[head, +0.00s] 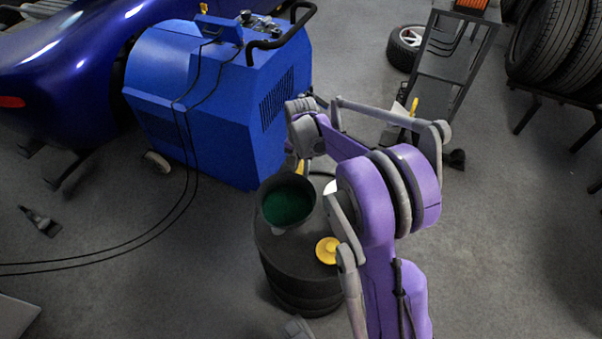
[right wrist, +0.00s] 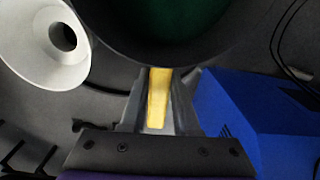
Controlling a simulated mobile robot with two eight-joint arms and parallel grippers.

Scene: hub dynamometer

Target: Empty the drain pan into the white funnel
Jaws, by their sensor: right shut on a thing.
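The drain pan (head: 288,204) is a dark round bowl with green liquid in it, over the far left part of the black drum's top. I cannot tell whether it touches the drum. In the right wrist view the pan's dark wall (right wrist: 120,38) fills the top, and its yellow handle (right wrist: 158,92) lies between the fingers. My right gripper (right wrist: 158,112) is shut on this handle. The white funnel (right wrist: 42,66) is at the upper left there, apart from the pan. In the head view my purple arm hides most of the funnel (head: 329,188). My left gripper is not in view.
The black drum (head: 290,272) stands on the floor with a yellow cap (head: 327,250) on top. A blue machine (head: 210,95) with a black handle stands close behind. Black cables (head: 150,237) cross the floor at left. A cart (head: 450,65) and tyres (head: 545,40) are at the upper right.

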